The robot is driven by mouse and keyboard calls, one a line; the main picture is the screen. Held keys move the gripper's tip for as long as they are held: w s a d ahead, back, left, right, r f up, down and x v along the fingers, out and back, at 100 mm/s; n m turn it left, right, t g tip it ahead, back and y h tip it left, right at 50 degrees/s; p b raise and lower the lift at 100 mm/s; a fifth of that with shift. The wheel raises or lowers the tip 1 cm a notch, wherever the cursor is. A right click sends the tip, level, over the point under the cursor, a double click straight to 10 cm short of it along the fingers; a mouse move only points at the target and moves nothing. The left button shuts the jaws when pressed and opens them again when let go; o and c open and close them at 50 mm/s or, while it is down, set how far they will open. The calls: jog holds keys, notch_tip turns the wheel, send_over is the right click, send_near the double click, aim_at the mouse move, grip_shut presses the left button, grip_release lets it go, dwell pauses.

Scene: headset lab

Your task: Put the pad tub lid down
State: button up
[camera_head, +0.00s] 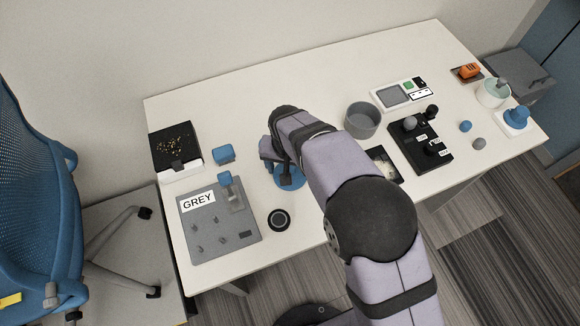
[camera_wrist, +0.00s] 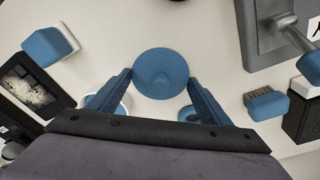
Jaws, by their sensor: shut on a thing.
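In the head view the lid's blue rim (camera_head: 290,183) shows below my gripper (camera_head: 284,171), left of the table's middle. I cannot tell whether the lid touches the white table or hangs just above it. A white round rim with blue inside (camera_wrist: 122,106) is partly hidden behind the left finger in the wrist view; I cannot tell whether it is the tub.
A grey board labelled GREY (camera_head: 217,222) lies left, with a blue brush (camera_head: 224,153) and black tray (camera_head: 175,146) beyond. A black puck (camera_head: 278,219) is close in front of the lid. A grey tub (camera_head: 362,121) stands right. Some bare table surrounds the lid.

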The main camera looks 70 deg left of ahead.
jog(key=shift+f, duration=0.1)
jog(key=o, duration=1)
jog(key=shift+o, duration=0.2)
notch_tip(320, 180, up, 12)
jog(key=d+b, duration=0.1)
jog(key=b, duration=0.1)
jog(key=shift+s, duration=0.4)
